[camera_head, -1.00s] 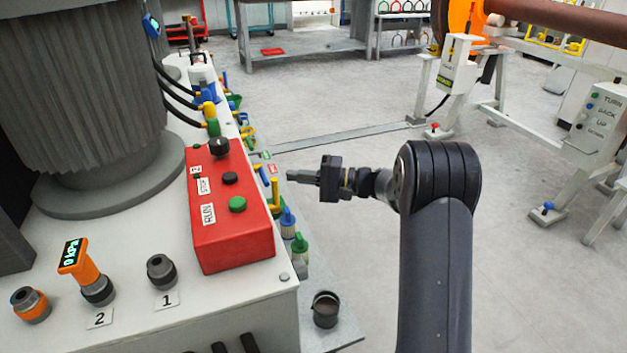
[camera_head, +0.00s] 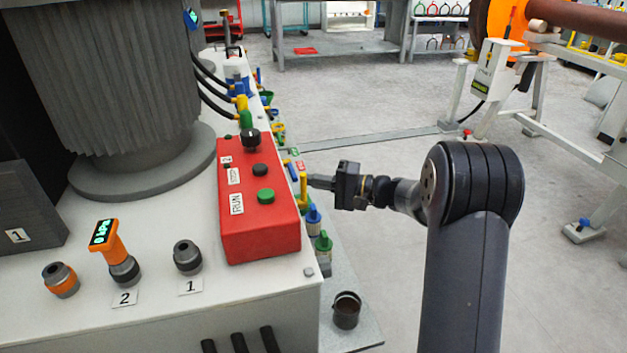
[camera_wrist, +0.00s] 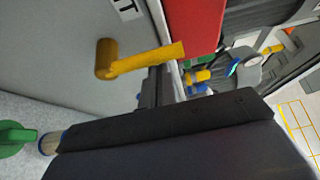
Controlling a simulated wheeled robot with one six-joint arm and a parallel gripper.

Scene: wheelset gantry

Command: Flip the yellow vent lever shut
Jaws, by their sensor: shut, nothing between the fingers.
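The yellow vent lever (camera_head: 303,190) is on the right side of the white machine cabinet, beside the red control box. In the wrist view the yellow lever (camera_wrist: 145,60) has a round hub on a grey panel, and its arm reaches right toward the red box. My gripper (camera_head: 312,182) is shut and empty, coming from the right with its tips close to the lever in the head view. In the wrist view my gripper (camera_wrist: 153,88) is dark, just below the lever arm. I cannot tell whether they touch.
The red control box (camera_head: 260,205) stands on the white cabinet top. A blue lever (camera_head: 292,170), a blue-topped fitting (camera_head: 313,218) and a green-topped fitting (camera_head: 323,243) are close by. A dark cup (camera_head: 346,310) stands on the grey ledge. Open floor is to the right.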

